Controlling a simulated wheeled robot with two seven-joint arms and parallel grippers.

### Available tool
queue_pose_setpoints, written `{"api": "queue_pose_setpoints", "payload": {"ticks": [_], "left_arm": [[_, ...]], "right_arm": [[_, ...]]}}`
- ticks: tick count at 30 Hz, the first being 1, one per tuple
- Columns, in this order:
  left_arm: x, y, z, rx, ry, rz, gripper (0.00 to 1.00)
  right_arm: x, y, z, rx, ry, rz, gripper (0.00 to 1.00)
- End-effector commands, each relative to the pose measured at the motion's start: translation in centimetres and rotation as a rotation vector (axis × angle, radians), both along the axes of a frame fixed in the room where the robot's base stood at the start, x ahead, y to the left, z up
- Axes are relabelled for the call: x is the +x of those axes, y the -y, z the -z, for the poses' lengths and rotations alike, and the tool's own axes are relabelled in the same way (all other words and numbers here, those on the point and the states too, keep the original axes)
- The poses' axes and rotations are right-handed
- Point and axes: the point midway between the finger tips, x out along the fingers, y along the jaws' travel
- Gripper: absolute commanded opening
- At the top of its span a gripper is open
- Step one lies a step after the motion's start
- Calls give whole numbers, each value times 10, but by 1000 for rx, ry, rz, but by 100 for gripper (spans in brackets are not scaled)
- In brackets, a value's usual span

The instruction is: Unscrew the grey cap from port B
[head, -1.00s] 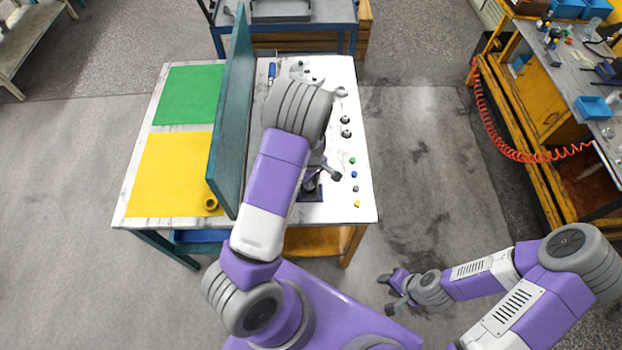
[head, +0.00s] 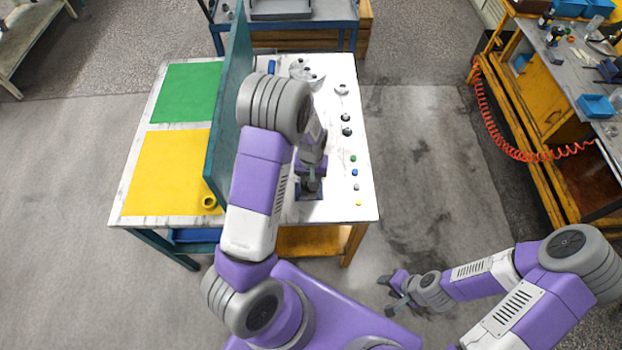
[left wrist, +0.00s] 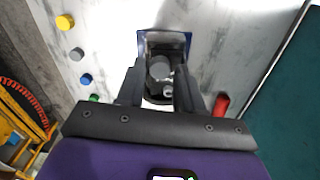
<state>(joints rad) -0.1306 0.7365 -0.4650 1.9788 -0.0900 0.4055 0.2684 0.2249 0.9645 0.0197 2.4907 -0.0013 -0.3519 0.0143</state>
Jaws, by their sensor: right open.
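The hydraulic motor (left wrist: 159,72) stands on a blue base (left wrist: 164,38) near the front of the white table, mostly hidden by my left arm in the head view. In the left wrist view it shows as grey rounded parts between the two fingers of my left gripper (left wrist: 161,80). That gripper looks open, one finger on each side, with no clear contact. It also shows over the blue base in the head view (head: 311,184). I cannot tell which grey part is the cap on port B. My right gripper (head: 392,290) is open and empty, off the table.
Loose green (head: 353,158), blue (head: 354,172), grey (head: 356,187) and yellow (head: 358,203) caps line the right table edge. A teal upright panel (head: 228,120) stands left of my left arm. Yellow (head: 165,175) and green (head: 187,93) mats lie beyond it.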

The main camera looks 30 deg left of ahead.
Motion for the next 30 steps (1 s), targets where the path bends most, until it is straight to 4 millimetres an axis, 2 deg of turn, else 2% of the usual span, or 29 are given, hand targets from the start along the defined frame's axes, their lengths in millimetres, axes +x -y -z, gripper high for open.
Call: {"api": "queue_pose_setpoints", "payload": {"ticks": [21,28,30], "left_arm": [[0,0,0,1,-1,14,36],[0,0,0,0,-1,14,2],[0,0,0,0,-1,14,0]], "right_arm": [[0,0,2,0,0,0,43],[0,0,2,0,0,0,43],[0,0,2,0,0,0,43]]}}
